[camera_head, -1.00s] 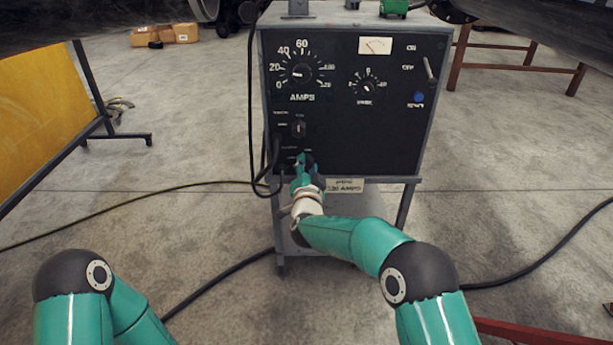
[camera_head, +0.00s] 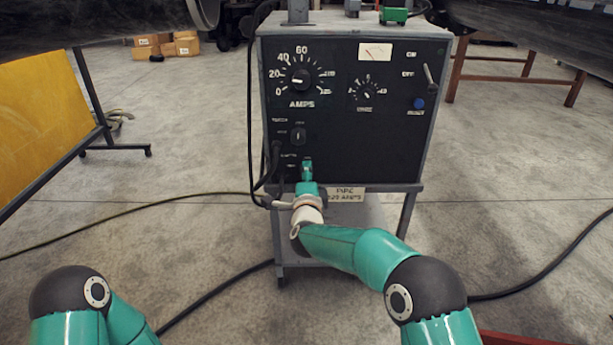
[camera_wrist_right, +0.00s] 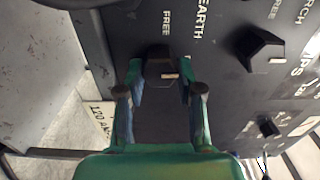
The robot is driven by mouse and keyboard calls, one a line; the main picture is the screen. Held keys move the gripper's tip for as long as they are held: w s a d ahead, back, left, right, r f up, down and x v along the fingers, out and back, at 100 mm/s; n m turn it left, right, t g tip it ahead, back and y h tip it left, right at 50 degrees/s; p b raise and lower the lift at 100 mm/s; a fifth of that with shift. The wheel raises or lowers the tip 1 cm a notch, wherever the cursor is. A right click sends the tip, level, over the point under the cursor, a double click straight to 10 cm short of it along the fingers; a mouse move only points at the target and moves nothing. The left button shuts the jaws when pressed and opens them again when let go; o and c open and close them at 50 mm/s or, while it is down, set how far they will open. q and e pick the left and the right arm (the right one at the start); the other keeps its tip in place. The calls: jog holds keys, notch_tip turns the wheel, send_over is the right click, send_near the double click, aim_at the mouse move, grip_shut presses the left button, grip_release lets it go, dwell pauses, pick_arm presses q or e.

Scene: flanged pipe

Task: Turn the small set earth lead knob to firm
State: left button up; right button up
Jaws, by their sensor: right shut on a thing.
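The small dark earth lead knob (camera_wrist_right: 160,66) sits on the black panel, beside the word EARTH in the right wrist view. It has a short white pointer mark on its right side there. My right gripper (camera_wrist_right: 158,80) has one green fingertip on each side of the knob and is shut on it. In the head view my right gripper (camera_head: 307,172) is at the lower left of the panel and hides the knob. The word FREE shows above the knob in the wrist view; another label is mostly hidden by a finger. My left gripper is out of view.
The welder box (camera_head: 350,130) stands on a grey trolley. An amps dial (camera_head: 301,79), a smaller dial (camera_head: 366,91) and another knob (camera_head: 298,135) are on its panel. Black cables (camera_head: 262,180) hang just left of my right gripper. Floor on both sides is largely open.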

jog(key=shift+d+f, duration=0.3)
jog(key=o, duration=1.2)
jog(key=shift+c, duration=0.2)
jog(key=shift+a+r, duration=0.15)
jog(key=s, duration=1.2)
